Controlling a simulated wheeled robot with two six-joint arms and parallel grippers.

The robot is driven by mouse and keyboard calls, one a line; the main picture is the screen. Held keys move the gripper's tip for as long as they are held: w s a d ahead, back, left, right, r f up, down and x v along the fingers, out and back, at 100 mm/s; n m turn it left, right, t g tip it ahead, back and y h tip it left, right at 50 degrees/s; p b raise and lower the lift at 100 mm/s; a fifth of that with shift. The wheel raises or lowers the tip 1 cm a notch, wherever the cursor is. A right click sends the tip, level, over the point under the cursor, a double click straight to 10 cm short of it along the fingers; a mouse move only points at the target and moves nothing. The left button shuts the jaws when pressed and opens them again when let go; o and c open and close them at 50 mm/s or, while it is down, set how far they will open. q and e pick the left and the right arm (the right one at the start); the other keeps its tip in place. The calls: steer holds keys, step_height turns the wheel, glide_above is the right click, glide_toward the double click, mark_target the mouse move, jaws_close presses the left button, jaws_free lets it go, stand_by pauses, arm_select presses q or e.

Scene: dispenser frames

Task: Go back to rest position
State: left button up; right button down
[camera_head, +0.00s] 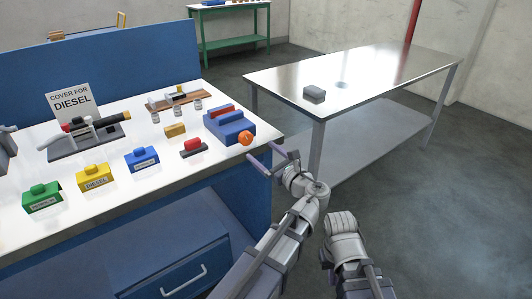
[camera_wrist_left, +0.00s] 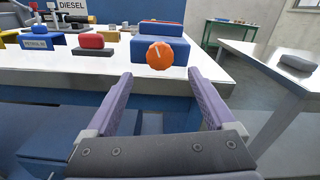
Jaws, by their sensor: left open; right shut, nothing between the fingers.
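My left gripper (camera_head: 261,151) is open and empty, held just off the workbench's right front edge. Its two purple fingers (camera_wrist_left: 160,95) also show in the left wrist view, spread apart with nothing between them. They point toward an orange knob (camera_head: 245,138) on the front of a blue dispenser block (camera_head: 229,127). In the left wrist view the knob (camera_wrist_left: 160,55) sits beyond the fingertips, apart from them. My right arm shows at the lower middle of the head view, but no right gripper fingers are visible.
The white workbench (camera_head: 140,199) holds green (camera_head: 42,200), yellow (camera_head: 94,177) and blue (camera_head: 142,160) labelled covers, a red-topped block (camera_head: 193,147) and a "COVER FOR DIESEL" sign (camera_head: 72,101). A metal table (camera_head: 375,75) stands right with a grey block (camera_head: 314,94). Floor at right is clear.

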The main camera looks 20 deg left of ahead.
arm_select(q)
steer(key=shift+a, duration=0.1)
steer(key=s+a+f+n+g+h, duration=0.2)
steer(key=s+a+f+n+g, duration=0.15)
steer(key=f+n, duration=0.3)
steer(key=s+a+f+n+g+h, duration=0.25)
steer(key=s+f+n, duration=0.2)
steer(key=f, duration=0.25)
steer(key=s+d+f+n+g+h, duration=0.4)
steer(key=s+d+f+n+h, duration=0.5)
steer(key=n, duration=0.4)
steer(key=s+d+r+m+p, duration=0.2)
steer(key=d+r+p, duration=0.3)
steer(key=r+p, duration=0.4)
steer(key=s+d+r+m+g+p, duration=0.1)
steer(key=s+d+r+m+p, duration=0.1)
steer(key=d+r+p, duration=0.4)
step_height(320, 180, up, 5)
steer(key=p, duration=0.4)
steer(key=shift+s, duration=0.35)
steer(key=shift+f+y, duration=0.1)
steer(key=shift+y, duration=0.15)
